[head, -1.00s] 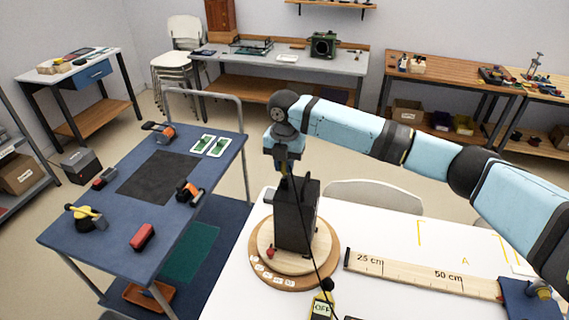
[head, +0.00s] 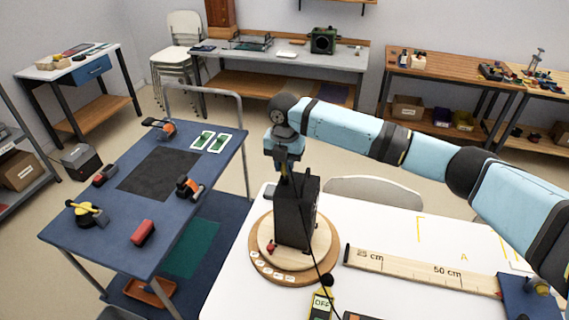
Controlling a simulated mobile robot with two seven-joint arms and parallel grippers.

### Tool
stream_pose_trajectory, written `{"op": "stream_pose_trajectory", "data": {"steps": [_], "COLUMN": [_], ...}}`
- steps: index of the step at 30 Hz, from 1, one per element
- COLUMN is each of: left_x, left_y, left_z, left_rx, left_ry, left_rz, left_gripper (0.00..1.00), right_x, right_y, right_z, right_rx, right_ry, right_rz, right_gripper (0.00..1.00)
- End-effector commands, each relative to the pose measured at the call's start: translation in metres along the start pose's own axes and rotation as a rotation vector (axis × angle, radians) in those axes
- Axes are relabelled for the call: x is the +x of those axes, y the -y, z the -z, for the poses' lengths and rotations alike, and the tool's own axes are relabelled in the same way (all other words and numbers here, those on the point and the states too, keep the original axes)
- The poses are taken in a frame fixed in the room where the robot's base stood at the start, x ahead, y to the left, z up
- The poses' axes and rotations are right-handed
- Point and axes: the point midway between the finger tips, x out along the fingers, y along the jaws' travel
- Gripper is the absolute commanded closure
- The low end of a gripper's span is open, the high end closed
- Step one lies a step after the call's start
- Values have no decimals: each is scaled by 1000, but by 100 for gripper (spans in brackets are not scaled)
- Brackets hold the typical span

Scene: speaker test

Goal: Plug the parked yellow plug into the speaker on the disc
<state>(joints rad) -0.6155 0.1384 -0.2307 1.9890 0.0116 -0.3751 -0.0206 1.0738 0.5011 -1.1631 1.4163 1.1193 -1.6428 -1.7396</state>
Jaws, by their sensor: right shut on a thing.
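The speaker (head: 296,218) is a black upright box standing on the round wooden disc (head: 322,262) on the white table. My right gripper (head: 285,172) points down at the speaker's top, on its far left side, with its fingertips partly hidden. It is shut, and a thin black cable (head: 313,250) runs from near it down across the speaker. The held yellow plug is too small and hidden to make out clearly. I cannot tell whether it touches the speaker. My left gripper is out of view.
A yellow device marked OFF (head: 321,304) lies in front of the disc. A wooden ruler (head: 420,270) lies right of it, beside a blue block (head: 525,297). A small red knob (head: 270,247) is on the disc. A blue cart (head: 180,225) with tools stands left.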

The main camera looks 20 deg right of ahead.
Motion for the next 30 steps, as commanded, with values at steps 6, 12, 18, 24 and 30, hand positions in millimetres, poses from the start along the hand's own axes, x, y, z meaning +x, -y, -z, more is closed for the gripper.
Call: {"op": "stream_pose_trajectory", "data": {"steps": [6, 12, 18, 24, 30], "left_x": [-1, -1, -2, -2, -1], "left_y": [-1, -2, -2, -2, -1], "left_z": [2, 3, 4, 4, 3], "left_rx": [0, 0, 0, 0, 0], "left_ry": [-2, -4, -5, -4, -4], "left_rz": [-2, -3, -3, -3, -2], "left_gripper": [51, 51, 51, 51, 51], "right_x": [3, 6, 10, 10, 10], "right_y": [0, 0, 0, 0, 0], "right_z": [0, 0, 0, 0, 0], "right_rx": [0, 0, 0, 0, 0], "right_ry": [0, 0, 0, 0, 0], "right_rz": [0, 0, 0, 0, 0], "right_gripper": [100, 100, 100, 100, 51]}}
